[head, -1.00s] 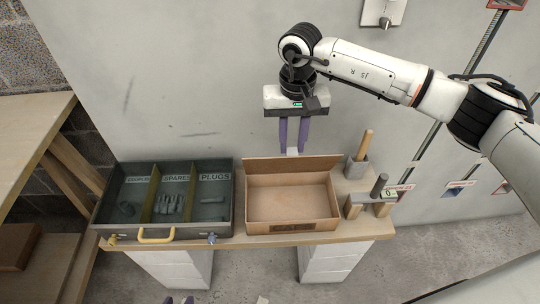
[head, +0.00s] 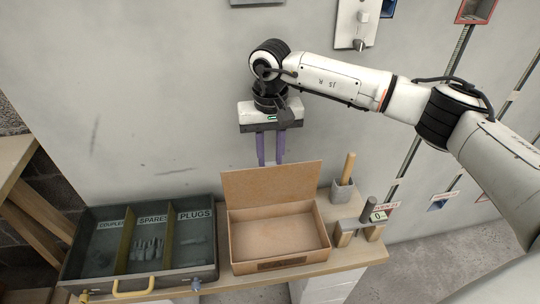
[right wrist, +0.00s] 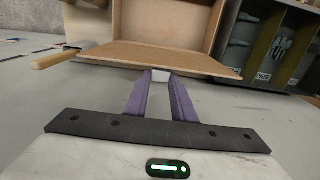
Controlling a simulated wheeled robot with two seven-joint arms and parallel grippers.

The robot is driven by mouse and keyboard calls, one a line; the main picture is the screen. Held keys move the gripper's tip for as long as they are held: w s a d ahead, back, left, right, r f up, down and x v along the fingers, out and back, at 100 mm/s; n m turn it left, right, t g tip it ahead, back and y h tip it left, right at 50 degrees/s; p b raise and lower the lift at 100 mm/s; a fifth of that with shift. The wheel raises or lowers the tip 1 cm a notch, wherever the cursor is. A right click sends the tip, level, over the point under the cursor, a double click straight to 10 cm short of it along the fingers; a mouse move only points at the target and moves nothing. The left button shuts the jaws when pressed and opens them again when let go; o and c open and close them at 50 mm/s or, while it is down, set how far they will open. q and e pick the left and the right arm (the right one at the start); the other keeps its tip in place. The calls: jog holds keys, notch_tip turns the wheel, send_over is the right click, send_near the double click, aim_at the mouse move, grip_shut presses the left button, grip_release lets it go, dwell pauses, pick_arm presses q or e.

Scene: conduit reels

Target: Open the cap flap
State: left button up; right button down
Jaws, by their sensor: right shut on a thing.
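The cardboard box (head: 243,267) stands on the bench with its inside open to view and empty. Its flap (head: 268,187) is raised at the back edge and leans back, away from the opening. My right gripper (head: 271,158) is behind the flap, its purple fingers pointing down and their tips hidden by it. In the right wrist view, the fingers (right wrist: 160,78) are shut on a small pale tab at the edge of the flap (right wrist: 150,58). My left gripper is not in view.
A dark case (head: 207,273) with compartments labelled SPARES and PLUGS lies left of the box. A grey holder with a wooden handle (head: 349,168) and a stand with a dark cylinder (head: 369,208) are at right. The wall (head: 150,110) is close behind.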

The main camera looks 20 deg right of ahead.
jog(key=shift+f, duration=0.2)
jog(key=c, duration=1.5)
grip_release()
notch_tip(320, 180, up, 8)
jog(key=shift+f, duration=0.2)
